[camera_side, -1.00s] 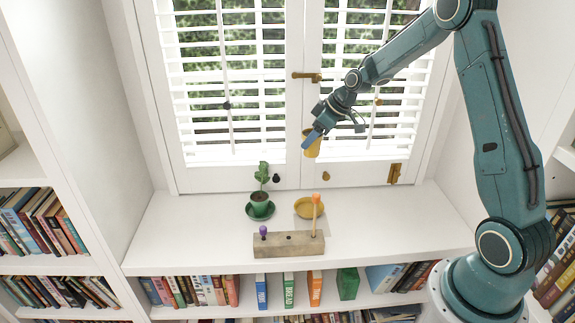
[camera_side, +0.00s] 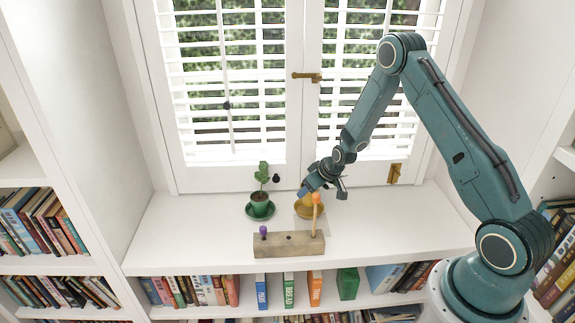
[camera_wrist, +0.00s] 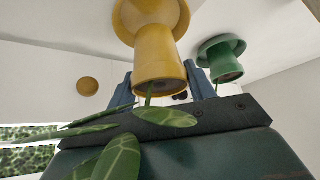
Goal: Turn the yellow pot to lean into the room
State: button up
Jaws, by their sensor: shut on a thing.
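The yellow pot (camera_wrist: 158,62) stands over its yellow saucer (camera_wrist: 180,14), both upside down in the wrist view. Its plant's broad green leaves (camera_wrist: 165,118) spread across the front of that view, over my gripper's body. My gripper (camera_wrist: 160,88) is shut on the pot, a blue finger on each side. In the side view my gripper (camera_side: 305,192) reaches down to the yellow saucer (camera_side: 312,212) on the white sill. There it hides most of the pot, and I cannot make out the plant or its lean.
A green potted plant (camera_side: 260,200) stands on a green saucer (camera_side: 261,214) to the left. In front is a grey-brown block (camera_side: 288,245) holding an orange-handled tool (camera_side: 316,208) close to my gripper and a purple-topped one (camera_side: 263,231). Shuttered windows stand behind; the sill's left part is clear.

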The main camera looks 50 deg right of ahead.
aim_at(310, 195)
jog(key=shift+f, duration=0.2)
jog(key=shift+f, duration=1.25)
jog(key=o, duration=1.4)
jog(key=shift+f, duration=0.1)
jog(key=shift+c, duration=0.2)
jog(key=shift+s, duration=0.1)
jog(key=v, duration=1.3)
jog(key=shift+r, duration=0.4)
jog(key=shift+s, duration=0.1)
